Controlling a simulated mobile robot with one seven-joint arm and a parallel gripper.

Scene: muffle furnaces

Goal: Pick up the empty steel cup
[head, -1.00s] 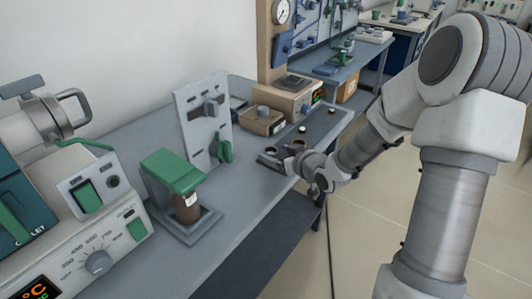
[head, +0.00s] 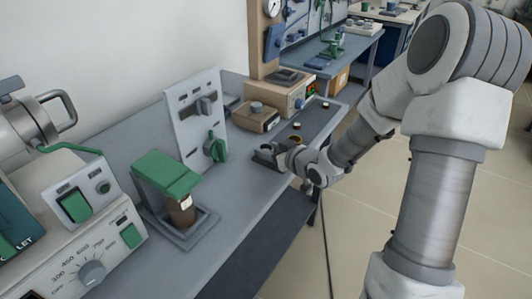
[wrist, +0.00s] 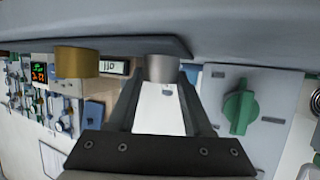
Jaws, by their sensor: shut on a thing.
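The steel cup (wrist: 162,68) is a small grey cylinder in the wrist view, between the fingertips of my gripper (wrist: 161,78). The wrist picture appears upside down, with the bench top along its upper edge. The cup's base appears to be at or very close to the dark mat (wrist: 110,44); I cannot tell whether they touch. In the head view my gripper (head: 281,156) is low over the front edge of the bench, and the wrist hides most of the cup. A brass-coloured cup (wrist: 77,62) stands apart from it.
Two small cups (head: 295,126) and (head: 294,139) and another (head: 326,104) stand farther along the bench. A switch panel (head: 194,122), a green-topped device (head: 166,174) and a furnace control box (head: 92,262) are to the left. Bare bench top (head: 235,185) lies before the panel.

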